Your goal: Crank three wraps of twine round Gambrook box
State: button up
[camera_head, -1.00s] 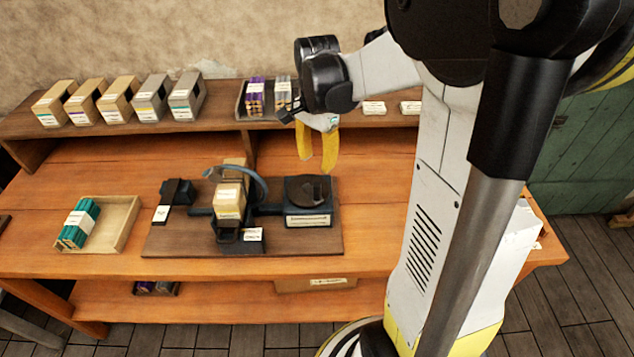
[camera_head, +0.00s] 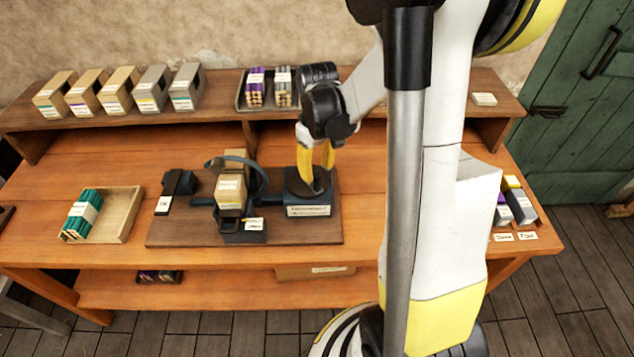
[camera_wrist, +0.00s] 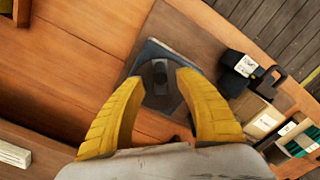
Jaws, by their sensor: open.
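A tan box (camera_head: 229,189) with a white label, its print too small to read, sits in the dark winding fixture inside a curved grey hoop (camera_head: 262,178). Right of it on the same board is a square dark crank housing (camera_head: 309,210) with a white label and a black knob on top. The knob (camera_wrist: 158,72) shows in the wrist view as a raised bar on a round disc. My gripper (camera_head: 316,172) is open, yellow fingers pointing down over the housing. In the wrist view my gripper (camera_wrist: 156,88) has its fingers either side of the knob; contact cannot be told.
A wooden tray (camera_head: 121,214) with teal-wrapped sticks stands at left. A black block (camera_head: 178,187) sits on the board's left. Several boxes (camera_head: 115,92) and a tray of bundles (camera_head: 268,90) line the back shelf. Small boxes (camera_head: 515,205) stand at the bench's right end. Bench between is clear.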

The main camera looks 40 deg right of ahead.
aim_at(316, 175)
notch_tip(316, 175, down, 4)
jog(key=shift+f+b, duration=0.25)
jog(key=shift+b, duration=0.2)
grip_shut()
jog(key=shift+a+m, duration=0.1)
jog(key=shift+m, duration=0.2)
jog(key=shift+w+a+m+b, duration=0.1)
jog(key=shift+a+m+b, duration=0.4)
jog(key=shift+m, duration=0.7)
jog(key=shift+w+a+m, duration=0.15)
jog(key=shift+a+m, duration=0.15)
jog(key=shift+m, duration=0.5)
jog(key=shift+w+a+m, duration=0.1)
jog(key=shift+a+m, duration=0.2)
jog(key=shift+m, duration=0.5)
jog(key=shift+b, duration=0.3)
